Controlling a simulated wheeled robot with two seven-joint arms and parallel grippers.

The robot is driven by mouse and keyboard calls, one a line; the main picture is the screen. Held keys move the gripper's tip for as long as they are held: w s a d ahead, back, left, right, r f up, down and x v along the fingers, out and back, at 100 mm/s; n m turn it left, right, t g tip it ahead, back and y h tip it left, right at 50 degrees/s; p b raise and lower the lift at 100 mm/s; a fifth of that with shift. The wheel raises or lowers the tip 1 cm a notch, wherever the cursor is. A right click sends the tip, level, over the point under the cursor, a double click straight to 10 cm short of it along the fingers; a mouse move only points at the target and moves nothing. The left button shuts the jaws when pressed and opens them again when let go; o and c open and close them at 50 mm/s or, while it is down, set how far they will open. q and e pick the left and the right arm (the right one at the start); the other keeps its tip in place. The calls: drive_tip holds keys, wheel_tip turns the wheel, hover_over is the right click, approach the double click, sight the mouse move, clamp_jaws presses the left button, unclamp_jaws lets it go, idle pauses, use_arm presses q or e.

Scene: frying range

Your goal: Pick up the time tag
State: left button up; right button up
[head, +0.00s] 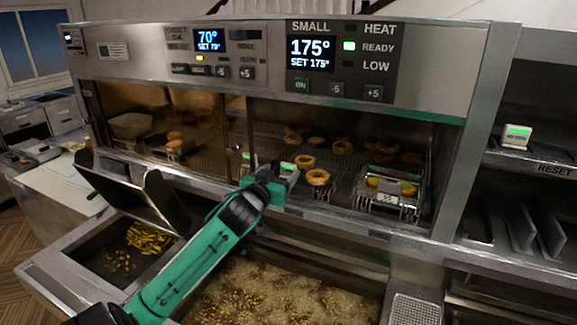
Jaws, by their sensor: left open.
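A small white tag with a green display (288,168) stands at the front edge of the heated cabinet, right at my left gripper (284,182). A similar tag (246,160) shows just to its left, partly hidden by the gripper. Another white device with a green display (516,137) sits on the right shelf above the word RESET. I cannot tell which of these is the time tag. My left gripper is open, and I cannot see whether its fingers touch the tag. My right gripper is not in view.
Onion rings (318,178) lie in the cabinet beside the gripper. A wire basket (393,192) holds food at its right. Below are a fryer vat with bubbling oil (290,295) and a bin of fries (150,238). The control panel (340,55) overhangs the opening.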

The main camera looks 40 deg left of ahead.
sight(287, 165)
use_arm(q)
drive_tip(key=shift+w+a, duration=0.2)
drive_tip(key=shift+w, duration=0.45)
drive_tip(key=shift+w+a+f, duration=0.1)
drive_tip(key=shift+w+f, duration=0.05)
drive_tip(key=shift+w, duration=0.1)
drive_tip(key=shift+w+a+r+p, duration=0.15)
drive_tip(key=shift+w+p, duration=0.25)
drive_tip(key=shift+p, duration=0.2)
drive_tip(key=shift+w+a+r+p, duration=0.15)
drive_tip(key=shift+w+p, duration=0.2)
drive_tip(key=shift+p, duration=0.2)
drive_tip(key=x, duration=0.1)
drive_tip(key=p+x, duration=0.1)
drive_tip(key=x, duration=0.1)
drive_tip(key=shift+f+p, duration=0.3)
drive_tip(key=shift+w+a, duration=0.1)
drive_tip(key=shift+w, duration=0.05)
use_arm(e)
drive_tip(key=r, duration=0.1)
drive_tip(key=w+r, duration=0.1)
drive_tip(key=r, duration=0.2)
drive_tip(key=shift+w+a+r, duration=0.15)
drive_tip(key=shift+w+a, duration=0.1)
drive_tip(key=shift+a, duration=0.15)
use_arm(q)
drive_tip(key=shift+c, duration=0.4)
